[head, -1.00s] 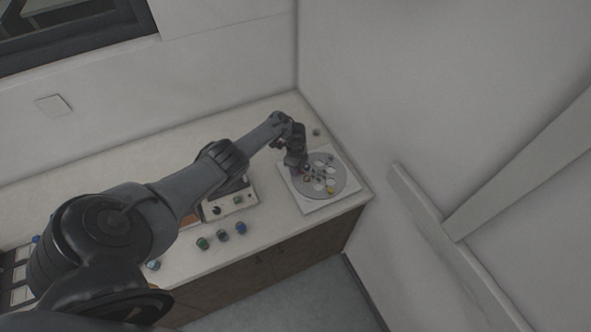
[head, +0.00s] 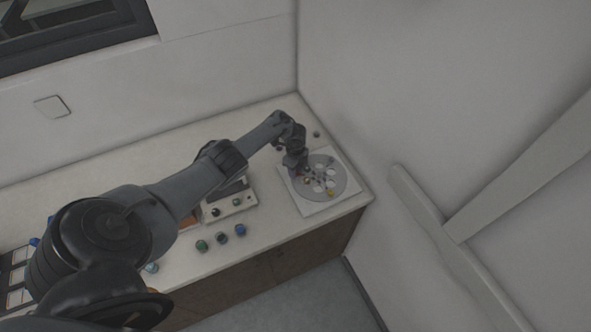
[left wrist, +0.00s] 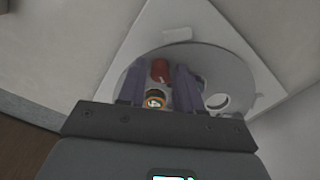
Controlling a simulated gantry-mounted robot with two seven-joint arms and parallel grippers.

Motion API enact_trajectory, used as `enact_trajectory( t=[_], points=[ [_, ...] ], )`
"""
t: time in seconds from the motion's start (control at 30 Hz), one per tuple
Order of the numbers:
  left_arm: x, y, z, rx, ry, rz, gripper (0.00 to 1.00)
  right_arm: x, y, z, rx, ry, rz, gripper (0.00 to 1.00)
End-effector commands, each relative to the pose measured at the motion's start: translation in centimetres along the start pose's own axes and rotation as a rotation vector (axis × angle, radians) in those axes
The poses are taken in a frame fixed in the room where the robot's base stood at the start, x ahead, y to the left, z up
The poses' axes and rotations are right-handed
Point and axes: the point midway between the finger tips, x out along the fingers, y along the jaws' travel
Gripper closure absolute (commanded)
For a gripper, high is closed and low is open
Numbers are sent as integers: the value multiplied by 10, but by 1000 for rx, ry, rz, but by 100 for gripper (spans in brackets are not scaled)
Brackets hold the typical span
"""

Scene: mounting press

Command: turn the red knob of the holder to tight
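The holder is a round grey disc (head: 341,181) with several holes, lying on a white square base (head: 316,208) at the right end of the counter. It also fills the upper part of the left wrist view (left wrist: 232,68). The red knob (left wrist: 161,70) stands up from the disc in the left wrist view. My left gripper (head: 298,169) is over the disc's left side. In the left wrist view its two purple fingers (left wrist: 160,72) are apart, one on each side of the red knob, with a visible gap at the left. Contact at the right finger is unclear. My right gripper is out of view.
A round piece with a coloured centre (left wrist: 155,100) sits between the fingers, nearer the palm. A pale device (head: 230,207) stands left of the holder. Green (head: 202,246), grey (head: 222,238) and blue (head: 240,230) small pieces stand near the front edge. Walls stand behind and right.

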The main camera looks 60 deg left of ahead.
Motion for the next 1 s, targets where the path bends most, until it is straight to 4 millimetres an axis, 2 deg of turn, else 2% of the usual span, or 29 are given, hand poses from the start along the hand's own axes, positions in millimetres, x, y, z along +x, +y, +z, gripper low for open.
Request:
enact_trajectory(
  t=[0.03, 0.07, 0.47, 0.57, 1.0],
  points=[
    [0, 0, 0, 0, 0, 0, 57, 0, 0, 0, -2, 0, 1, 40],
    [0, 0, 0, 0, 0, 0, 53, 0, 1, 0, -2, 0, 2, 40],
    [-6, 0, 0, 0, 0, -1, 53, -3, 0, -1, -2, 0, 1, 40],
    [-17, -1, 1, 0, 0, -2, 53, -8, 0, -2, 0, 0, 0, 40],
    [-88, -1, 0, 1, -1, -2, 53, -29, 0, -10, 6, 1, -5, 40]
  ],
)
